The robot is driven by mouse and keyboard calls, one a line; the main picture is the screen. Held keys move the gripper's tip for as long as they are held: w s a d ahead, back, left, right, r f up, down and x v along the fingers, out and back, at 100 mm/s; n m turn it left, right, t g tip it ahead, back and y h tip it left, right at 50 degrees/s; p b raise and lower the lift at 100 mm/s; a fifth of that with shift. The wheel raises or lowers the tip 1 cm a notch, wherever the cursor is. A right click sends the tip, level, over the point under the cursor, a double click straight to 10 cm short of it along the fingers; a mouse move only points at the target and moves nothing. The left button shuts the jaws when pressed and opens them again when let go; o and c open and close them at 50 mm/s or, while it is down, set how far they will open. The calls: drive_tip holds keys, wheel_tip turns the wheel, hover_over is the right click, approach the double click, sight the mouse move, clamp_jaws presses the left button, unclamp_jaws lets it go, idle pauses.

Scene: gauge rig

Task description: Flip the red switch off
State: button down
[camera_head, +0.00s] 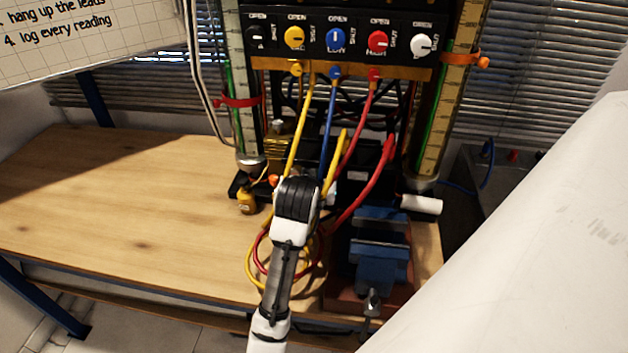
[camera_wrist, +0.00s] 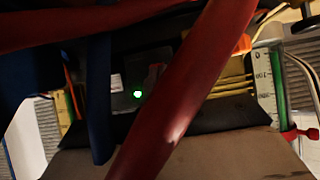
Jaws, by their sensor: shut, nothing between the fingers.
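My gripper (camera_head: 299,196) is at the end of my arm, low in front of the rig, among the hanging hoses. Its fingertips are mostly hidden in the head view; it is shut and holds nothing. A thick red hose (camera_wrist: 185,90) crosses in front and partly covers the box. In the head view the switch is hidden.
A panel (camera_head: 340,22) with several coloured knobs stands above, including a red knob (camera_head: 378,41). Yellow, blue and red hoses hang below it. The left bench top (camera_head: 110,200) is clear.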

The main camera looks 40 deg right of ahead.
drive_tip(key=shift+w+d+f, duration=0.25)
drive_tip(key=shift+d+f, duration=0.1)
drive_tip(key=b, duration=0.1)
drive_tip(key=t+h+b, duration=0.1)
drive_tip(key=b, duration=0.1)
drive_tip(key=shift+w+d+f, duration=0.1)
drive_tip(key=shift+w+f, duration=0.05)
drive_tip(key=shift+f, duration=0.15)
